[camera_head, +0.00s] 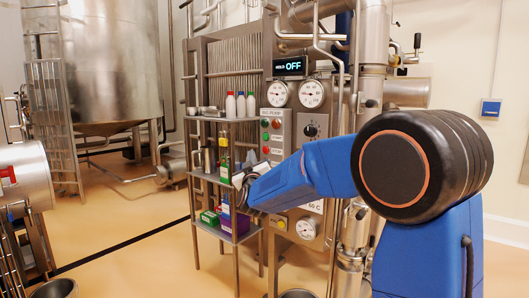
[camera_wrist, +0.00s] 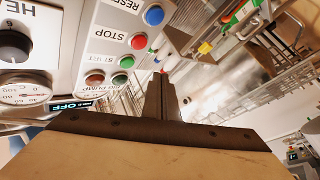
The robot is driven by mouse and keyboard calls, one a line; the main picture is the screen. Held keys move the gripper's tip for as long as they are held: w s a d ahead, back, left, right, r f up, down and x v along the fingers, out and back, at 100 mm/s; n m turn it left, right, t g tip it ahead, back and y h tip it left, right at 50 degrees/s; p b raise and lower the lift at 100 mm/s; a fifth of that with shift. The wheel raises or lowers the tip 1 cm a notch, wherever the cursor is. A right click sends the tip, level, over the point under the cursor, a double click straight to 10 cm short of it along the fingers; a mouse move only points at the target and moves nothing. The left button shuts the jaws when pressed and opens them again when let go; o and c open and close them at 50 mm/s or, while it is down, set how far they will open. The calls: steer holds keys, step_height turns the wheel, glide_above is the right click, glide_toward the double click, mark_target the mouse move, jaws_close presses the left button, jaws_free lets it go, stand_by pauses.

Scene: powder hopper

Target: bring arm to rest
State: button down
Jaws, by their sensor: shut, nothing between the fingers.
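My blue arm reaches leftward across the head view in front of the control panel (camera_head: 279,136). My gripper (camera_head: 240,183) is at its end, beside the metal shelf rack, and is partly hidden there. In the wrist view my gripper (camera_wrist: 160,82) shows dark fingers closed together with nothing between them. The control panel also shows in the wrist view (camera_wrist: 104,38), tilted, with blue, red and green buttons and STOP and RESET labels. The fingers point past the panel's edge, and I see no contact.
The shelf rack (camera_head: 234,120) holds several bottles and boxes close to my gripper. A display (camera_head: 290,66) reads OFF above two gauges. Steel pipes (camera_head: 371,55) stand behind my arm. A large tank (camera_head: 112,60) is at the back left. Open floor (camera_head: 130,205) lies left of the rack.

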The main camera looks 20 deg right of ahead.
steer(key=s+d+f+m+g+y, duration=0.1)
steer(key=s+f+g, duration=0.4)
steer(key=s, duration=1.3)
steer(key=s+d+f+m+g+y, duration=0.1)
steer(key=s+d+f+g, duration=0.3)
steer(key=s+f, duration=0.8)
steer(key=s+d+f+m+g+y, duration=0.1)
steer(key=s+f+g, duration=0.6)
steer(key=s, duration=1.7)
steer(key=shift+s+d+f+y, duration=0.25)
steer(key=shift+d+f+y, duration=0.25)
steer(key=shift+d+f, duration=0.4)
